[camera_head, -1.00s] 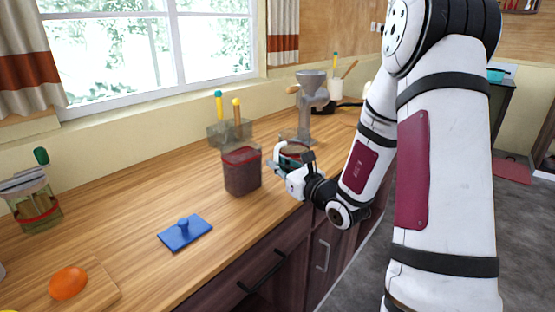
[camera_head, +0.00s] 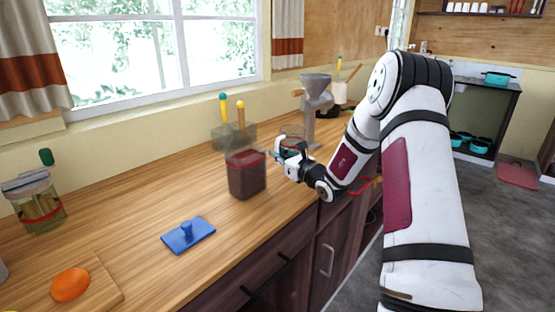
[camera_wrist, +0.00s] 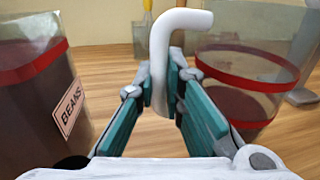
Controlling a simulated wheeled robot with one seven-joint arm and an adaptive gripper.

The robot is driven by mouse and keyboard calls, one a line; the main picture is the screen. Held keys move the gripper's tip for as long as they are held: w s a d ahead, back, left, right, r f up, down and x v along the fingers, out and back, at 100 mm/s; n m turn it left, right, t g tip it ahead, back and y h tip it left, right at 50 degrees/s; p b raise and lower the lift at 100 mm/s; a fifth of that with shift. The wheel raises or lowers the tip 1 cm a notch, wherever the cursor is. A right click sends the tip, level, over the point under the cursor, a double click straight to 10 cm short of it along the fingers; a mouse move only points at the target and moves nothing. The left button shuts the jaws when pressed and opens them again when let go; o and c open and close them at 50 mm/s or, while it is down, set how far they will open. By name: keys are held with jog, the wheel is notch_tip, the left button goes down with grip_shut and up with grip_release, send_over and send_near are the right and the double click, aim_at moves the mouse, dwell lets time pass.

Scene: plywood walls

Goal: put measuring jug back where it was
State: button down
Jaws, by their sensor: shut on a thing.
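The measuring jug (camera_wrist: 248,66) is a clear vessel with a red band, on the right in the wrist view. Something dark red-brown shows low inside or through it. Its white hooked handle (camera_wrist: 160,62) stands between the teal finger pads of my gripper (camera_wrist: 172,92), which is shut on it. In the head view my gripper (camera_head: 284,151) is over the front part of the counter, right of the dark bean container. The jug (camera_head: 291,132) is mostly hidden behind my gripper there. I cannot tell whether its base touches the counter.
A container labelled BEANS (camera_wrist: 52,85) with a red band stands close left of my gripper; it also shows in the head view (camera_head: 247,178). A grinder (camera_head: 316,100) and a clear utensil holder (camera_head: 232,136) stand behind. A blue lid (camera_head: 188,236) lies front left.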

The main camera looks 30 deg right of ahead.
jog(key=shift+f, duration=0.7)
jog(key=shift+f, duration=0.1)
jog(key=c, duration=2.1)
grip_release()
jog(key=shift+f, duration=0.15)
jog(key=o, duration=0.4)
